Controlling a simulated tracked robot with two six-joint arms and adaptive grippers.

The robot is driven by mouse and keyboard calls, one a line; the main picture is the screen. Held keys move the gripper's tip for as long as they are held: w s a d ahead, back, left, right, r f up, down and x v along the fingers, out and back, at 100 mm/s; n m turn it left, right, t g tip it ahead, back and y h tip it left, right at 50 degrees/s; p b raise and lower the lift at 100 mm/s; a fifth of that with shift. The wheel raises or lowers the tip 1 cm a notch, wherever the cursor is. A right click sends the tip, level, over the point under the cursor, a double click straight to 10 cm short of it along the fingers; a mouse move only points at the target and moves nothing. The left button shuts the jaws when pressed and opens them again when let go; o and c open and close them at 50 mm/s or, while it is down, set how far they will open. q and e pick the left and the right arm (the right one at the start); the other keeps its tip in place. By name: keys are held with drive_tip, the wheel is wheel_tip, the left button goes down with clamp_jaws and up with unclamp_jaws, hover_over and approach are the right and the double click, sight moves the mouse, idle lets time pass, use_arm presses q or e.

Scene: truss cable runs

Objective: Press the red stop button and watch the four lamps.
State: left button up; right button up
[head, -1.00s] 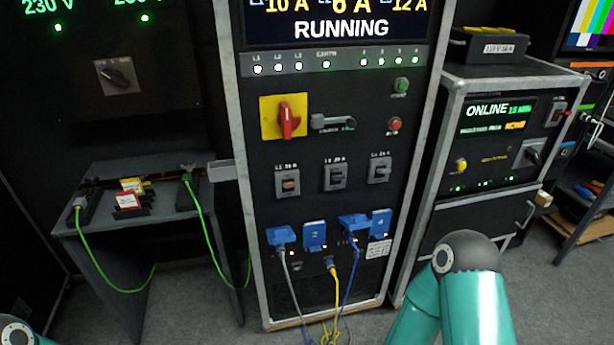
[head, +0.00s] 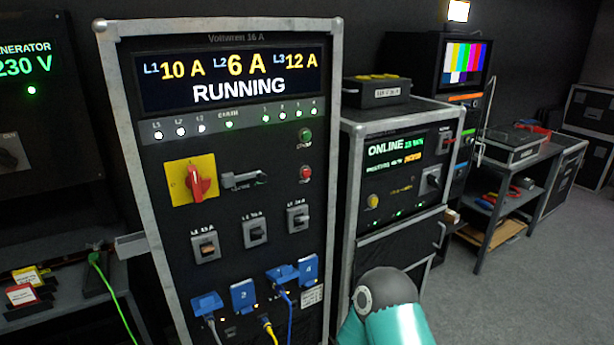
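The red stop button (head: 305,172) sits on the right side of the power rack's black front panel, below a green button (head: 305,135). The rack display (head: 237,79) reads RUNNING, with L1 10 A, L2 6 A and L3 12 A. The row of lamps (head: 290,115) under the display shows green lamps numbered 1 to 4, all lit. Three white lamps L1 to L3 (head: 180,132) and a green earth lamp (head: 229,125) are also lit. A teal link of my arm shows at the bottom, right of the rack. Neither gripper is in view.
A red rotary switch on a yellow plate (head: 198,182) and a grey lever (head: 244,179) sit left of the button. Blue sockets with plugged cables (head: 243,295) are below. A second rack reading ONLINE (head: 398,148) stands to the right. Open floor (head: 500,285) lies at right.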

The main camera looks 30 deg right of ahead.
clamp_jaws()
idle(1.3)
